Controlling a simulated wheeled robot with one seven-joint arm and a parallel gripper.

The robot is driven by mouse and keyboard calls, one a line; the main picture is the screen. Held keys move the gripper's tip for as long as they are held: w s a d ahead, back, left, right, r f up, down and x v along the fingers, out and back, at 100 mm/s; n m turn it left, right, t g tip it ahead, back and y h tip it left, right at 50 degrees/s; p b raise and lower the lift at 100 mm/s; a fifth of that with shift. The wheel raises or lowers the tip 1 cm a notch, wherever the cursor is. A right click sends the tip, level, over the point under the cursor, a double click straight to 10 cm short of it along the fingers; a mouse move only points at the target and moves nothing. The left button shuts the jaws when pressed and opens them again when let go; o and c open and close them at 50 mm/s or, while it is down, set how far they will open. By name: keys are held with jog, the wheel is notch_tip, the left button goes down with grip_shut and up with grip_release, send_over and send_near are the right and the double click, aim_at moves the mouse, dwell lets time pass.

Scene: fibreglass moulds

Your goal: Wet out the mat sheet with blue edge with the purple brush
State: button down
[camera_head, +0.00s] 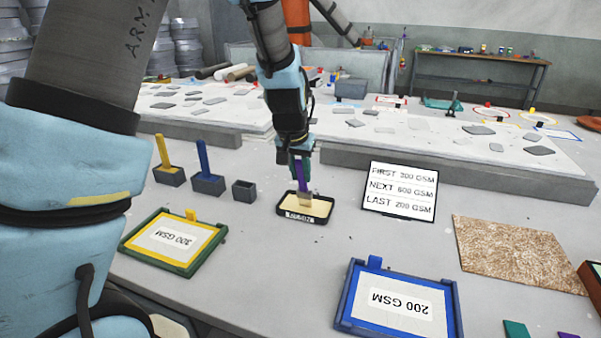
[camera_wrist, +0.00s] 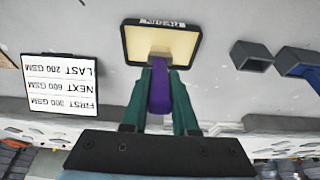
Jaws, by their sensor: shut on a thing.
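My gripper (camera_head: 302,163) is shut on the purple brush (camera_head: 303,178), which points down. The brush's bristle end is at the resin tray (camera_head: 328,211), a black-rimmed tray with pale yellow content. In the wrist view the purple brush (camera_wrist: 160,85) sits between the green fingers and its tip lies over the tray (camera_wrist: 196,54); I cannot tell how deep it dips. The mat sheet with blue edge (camera_head: 348,318), labelled 200 GSM upside down, lies flat at the front right of the tray.
A green-edged frame (camera_head: 127,245) with a yellow inner edge, marked 300 GSM, lies front left. Holders with a yellow brush (camera_head: 163,152) and a blue brush (camera_head: 203,158) stand left, beside an empty holder (camera_head: 243,190). A sign (camera_head: 400,189) and brown fibrous sheet (camera_head: 515,250) are right.

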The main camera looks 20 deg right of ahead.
dwell(0.5)
jog(key=shift+r+p, duration=2.85)
jog(key=shift+r, duration=0.7)
jog(key=shift+a+f, duration=0.1)
